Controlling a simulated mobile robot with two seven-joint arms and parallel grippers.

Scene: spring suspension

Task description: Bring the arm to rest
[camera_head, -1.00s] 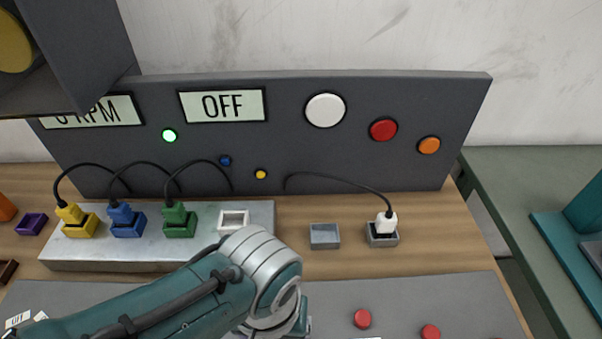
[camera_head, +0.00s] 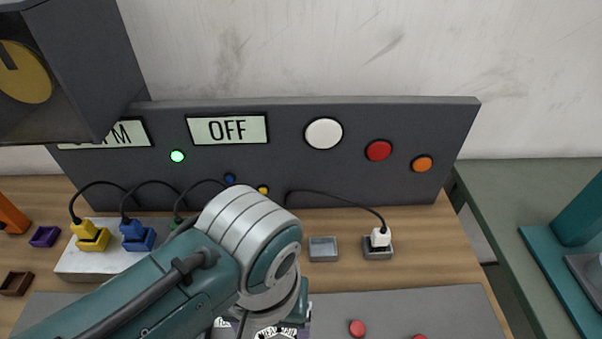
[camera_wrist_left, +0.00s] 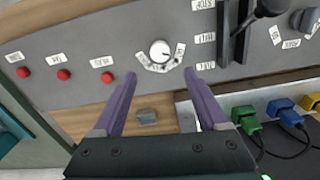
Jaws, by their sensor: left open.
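My left arm (camera_head: 190,275) reaches in from the lower left of the head view, its silver wrist joint over the front of the bench. In the left wrist view my left gripper (camera_wrist_left: 158,76) is open, with two purple fingers apart and nothing held between them. It is above the grey control panel (camera_wrist_left: 130,35); a white dial (camera_wrist_left: 160,50) shows just beyond the fingertips, and an empty grey socket (camera_wrist_left: 147,116) shows between the fingers. In the head view the arm hides the gripper's fingers and most of the green plug. My right gripper is not in view.
The upright dark panel (camera_head: 400,185) carries an "OFF" display (camera_head: 228,129), a lit green lamp (camera_head: 177,156) and several buttons. Yellow (camera_head: 91,237) and blue (camera_head: 138,236) plugs sit in the white strip; a white plug (camera_head: 380,239) sits in a grey socket.

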